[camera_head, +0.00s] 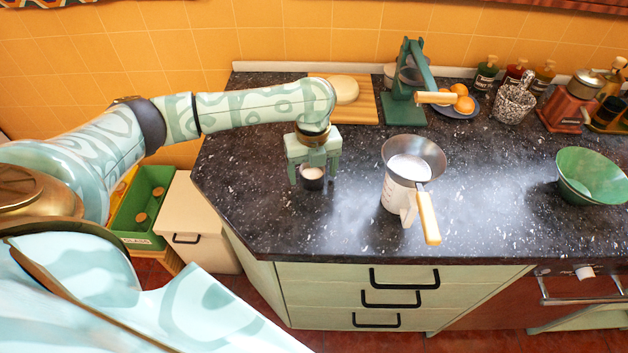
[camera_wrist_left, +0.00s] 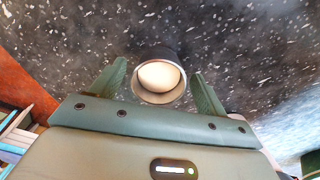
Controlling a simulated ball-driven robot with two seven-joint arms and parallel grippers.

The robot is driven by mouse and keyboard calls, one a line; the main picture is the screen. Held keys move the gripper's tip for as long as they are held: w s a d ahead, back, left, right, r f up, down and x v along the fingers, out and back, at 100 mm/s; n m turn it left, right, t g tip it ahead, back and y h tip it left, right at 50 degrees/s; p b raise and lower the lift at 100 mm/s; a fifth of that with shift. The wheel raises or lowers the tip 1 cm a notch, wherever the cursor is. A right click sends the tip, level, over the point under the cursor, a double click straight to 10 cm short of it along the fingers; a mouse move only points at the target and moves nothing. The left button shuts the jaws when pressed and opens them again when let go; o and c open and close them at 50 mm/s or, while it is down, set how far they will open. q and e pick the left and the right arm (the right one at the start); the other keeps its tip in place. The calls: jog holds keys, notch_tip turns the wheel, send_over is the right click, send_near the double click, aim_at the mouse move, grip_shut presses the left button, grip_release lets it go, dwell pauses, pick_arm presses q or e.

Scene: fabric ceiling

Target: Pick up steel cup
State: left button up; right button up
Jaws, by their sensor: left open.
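The steel cup (camera_head: 312,184) is a small dark cup with a silvery rim, standing upright on the dark speckled counter (camera_head: 255,215). Something pale and rounded, perhaps an egg, fills its mouth. My left gripper (camera_head: 313,175) points down over it and is open, with one finger on each side. In the left wrist view, the cup (camera_wrist_left: 172,60) shows between the spread fingertips of the gripper (camera_wrist_left: 160,72), with gaps on both sides. I cannot tell how far down the fingers reach along it. My right gripper is not in view.
A white jug (camera_head: 395,192) with a strainer (camera_head: 428,151) on top stands right of the cup. A green press (camera_head: 405,105) and a wooden board (camera_head: 366,103) are behind. A green bowl (camera_head: 590,178) is far right. The counter's front left is clear.

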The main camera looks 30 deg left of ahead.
pick_arm(q)
jog(key=shift+f, duration=0.65)
jog(key=shift+r, duration=0.2)
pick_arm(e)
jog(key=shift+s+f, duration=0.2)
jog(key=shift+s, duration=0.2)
pick_arm(q)
jog(key=c, duration=1.1)
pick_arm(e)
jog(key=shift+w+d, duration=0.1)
